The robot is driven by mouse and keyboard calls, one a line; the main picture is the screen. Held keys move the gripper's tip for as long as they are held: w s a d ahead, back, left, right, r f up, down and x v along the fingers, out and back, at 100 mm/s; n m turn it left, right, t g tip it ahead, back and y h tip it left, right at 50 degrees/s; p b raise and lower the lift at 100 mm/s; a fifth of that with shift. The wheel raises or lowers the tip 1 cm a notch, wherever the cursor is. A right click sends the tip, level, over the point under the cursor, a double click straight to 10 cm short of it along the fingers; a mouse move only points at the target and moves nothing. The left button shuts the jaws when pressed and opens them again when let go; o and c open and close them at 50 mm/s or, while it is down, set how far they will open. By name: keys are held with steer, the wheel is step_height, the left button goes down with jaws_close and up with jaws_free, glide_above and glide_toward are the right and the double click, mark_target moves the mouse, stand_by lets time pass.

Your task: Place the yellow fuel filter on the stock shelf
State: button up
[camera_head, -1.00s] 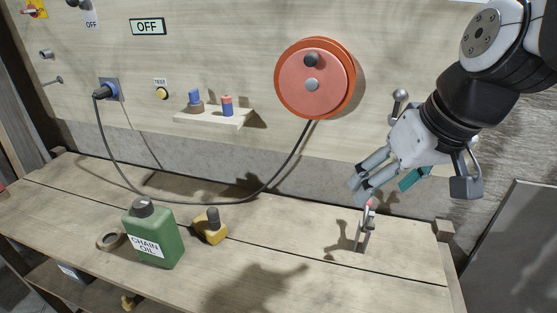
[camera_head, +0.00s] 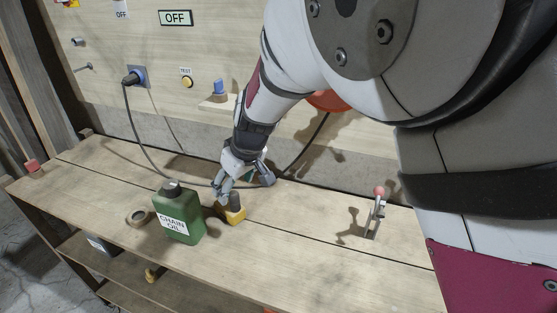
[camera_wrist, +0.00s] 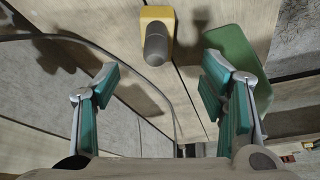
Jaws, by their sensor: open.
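The yellow fuel filter (camera_head: 234,215), a squat yellow body with a dark grey cap, stands on the bench just right of the green chain oil can. In the wrist view the filter (camera_wrist: 157,14) is at top centre, cap towards me. My gripper (camera_head: 222,190) is open just above and behind it; in the wrist view its teal-padded fingers (camera_wrist: 163,76) are spread, with the filter beyond the gap between the tips.
The green can (camera_head: 178,215) is close left of the filter; it also shows in the wrist view (camera_wrist: 240,52). A black cable (camera_head: 150,165) hangs behind. A red-tipped lever (camera_head: 377,205) stands to the right. The bench front is clear.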

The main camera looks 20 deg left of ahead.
mark_target(233, 194)
steer(key=b+x, duration=0.2)
steer(key=x, duration=0.5)
steer(key=shift+f+b, duration=0.1)
steer(key=shift+b, duration=0.3)
steer(key=x, duration=0.1)
steer(key=b+x, duration=0.1)
steer(key=x, duration=0.1)
steer(key=b+x, duration=0.1)
steer(key=x, duration=0.1)
steer(key=shift+w, duration=0.3)
steer(key=c, duration=1.5)
steer(key=shift+o, duration=0.2)
